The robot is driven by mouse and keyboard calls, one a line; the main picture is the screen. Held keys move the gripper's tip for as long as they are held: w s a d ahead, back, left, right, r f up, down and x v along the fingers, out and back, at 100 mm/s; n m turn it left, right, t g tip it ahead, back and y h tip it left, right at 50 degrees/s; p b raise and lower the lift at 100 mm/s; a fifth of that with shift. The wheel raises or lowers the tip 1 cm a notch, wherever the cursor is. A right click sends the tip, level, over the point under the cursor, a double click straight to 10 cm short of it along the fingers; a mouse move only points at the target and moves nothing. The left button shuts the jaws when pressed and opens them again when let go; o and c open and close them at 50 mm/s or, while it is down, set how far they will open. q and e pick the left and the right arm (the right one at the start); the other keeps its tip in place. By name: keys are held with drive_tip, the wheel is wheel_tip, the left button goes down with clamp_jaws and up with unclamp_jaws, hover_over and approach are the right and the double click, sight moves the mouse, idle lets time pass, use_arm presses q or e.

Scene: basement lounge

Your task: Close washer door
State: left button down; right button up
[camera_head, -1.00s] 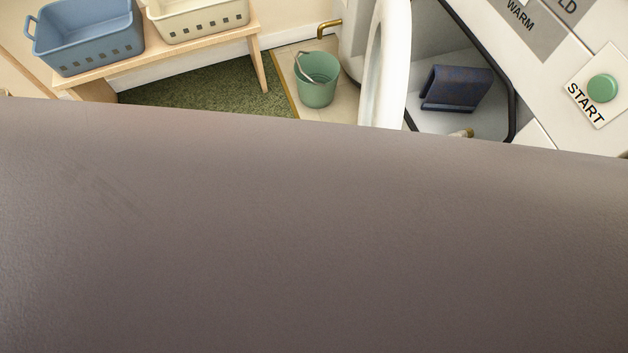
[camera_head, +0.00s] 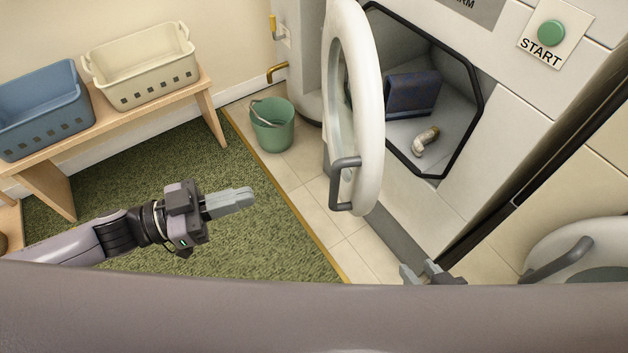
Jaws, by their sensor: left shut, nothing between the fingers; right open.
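The washer door (camera_head: 370,110) is white and round-edged with a grey handle (camera_head: 343,183). It stands wide open, swung out to the left of the washer (camera_head: 487,150). Inside the drum opening lie a folded dark blue cloth (camera_head: 412,92) and a small whitish and tan item (camera_head: 425,141). My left gripper (camera_head: 250,197) is shut and empty, over the green rug, left of the door and apart from it. My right gripper (camera_head: 420,272) is open at the bottom, below the washer opening; its arm is mostly hidden by my own body.
A wooden bench (camera_head: 125,119) holds a blue basket (camera_head: 45,118) and a cream basket (camera_head: 150,75). A green bucket (camera_head: 272,130) stands on tiles behind the door. A second round white door with a grey handle (camera_head: 560,258) is at lower right. The rug (camera_head: 130,180) is clear.

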use_arm(q)
drive_tip(key=b+x, duration=0.1)
drive_tip(key=x, duration=1.2)
use_arm(e)
drive_tip(key=shift+w+a+f, duration=0.1)
drive_tip(key=shift+w+a, duration=0.1)
drive_tip(key=shift+w, duration=0.1)
use_arm(q)
drive_tip(key=shift+w+d, duration=0.1)
drive_tip(key=shift+d, duration=0.1)
